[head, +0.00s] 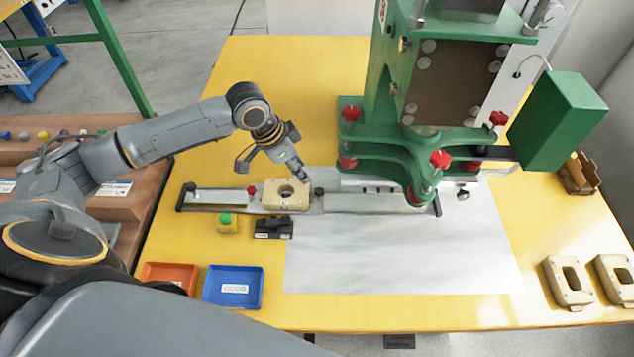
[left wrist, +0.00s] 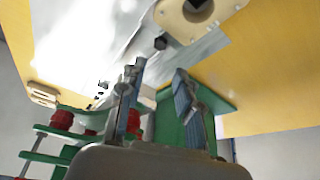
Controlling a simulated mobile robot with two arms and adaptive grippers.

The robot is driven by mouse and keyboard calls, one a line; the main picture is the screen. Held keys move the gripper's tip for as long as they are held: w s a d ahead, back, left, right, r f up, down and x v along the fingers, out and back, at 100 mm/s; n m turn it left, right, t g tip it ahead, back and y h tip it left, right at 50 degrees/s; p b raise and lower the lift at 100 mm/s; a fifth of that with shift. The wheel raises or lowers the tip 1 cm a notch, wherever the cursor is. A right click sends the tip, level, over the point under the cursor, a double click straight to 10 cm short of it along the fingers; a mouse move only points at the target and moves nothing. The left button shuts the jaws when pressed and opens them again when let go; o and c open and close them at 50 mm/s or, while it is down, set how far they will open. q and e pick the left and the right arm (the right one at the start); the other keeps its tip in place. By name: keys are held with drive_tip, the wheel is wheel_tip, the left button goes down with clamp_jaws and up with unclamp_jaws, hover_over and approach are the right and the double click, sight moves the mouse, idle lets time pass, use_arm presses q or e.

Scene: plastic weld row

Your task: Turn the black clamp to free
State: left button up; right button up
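The black clamp (head: 319,192) is a small dark knob on the metal slide, just right of the beige part (head: 285,196). In the left wrist view the black clamp (left wrist: 160,43) shows just beyond my fingertips, beside the beige part (left wrist: 200,14). My left gripper (head: 303,177) is tilted down above the right edge of the part, a little up and left of the clamp. In the wrist view its two fingers (left wrist: 160,68) are apart with nothing between them. It looks clear of the clamp. My right gripper is not in view.
A red clamp (head: 252,190) stands left of the part. The green press (head: 385,100) rises close on the right. A black device (head: 273,228), a green button box (head: 227,224), a blue tray (head: 233,286) and an orange tray (head: 169,277) lie in front. The metal sheet (head: 400,255) is clear.

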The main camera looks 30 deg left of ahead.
use_arm(q)
hover_over(318, 190)
drive_tip(key=s+a, duration=0.1)
drive_tip(key=s, duration=0.1)
drive_tip(key=f, duration=0.5)
drive_tip(key=shift+a+f, duration=0.2)
drive_tip(key=shift+f, duration=0.1)
drive_tip(key=x, duration=0.3)
drive_tip(key=shift+w+f, duration=0.1)
drive_tip(key=shift+f, duration=0.1)
drive_tip(key=shift+d+f+p, duration=0.1)
drive_tip(key=shift+f+p, duration=0.2)
drive_tip(key=shift+f, duration=0.1)
drive_tip(key=shift+w, duration=0.1)
clamp_jaws()
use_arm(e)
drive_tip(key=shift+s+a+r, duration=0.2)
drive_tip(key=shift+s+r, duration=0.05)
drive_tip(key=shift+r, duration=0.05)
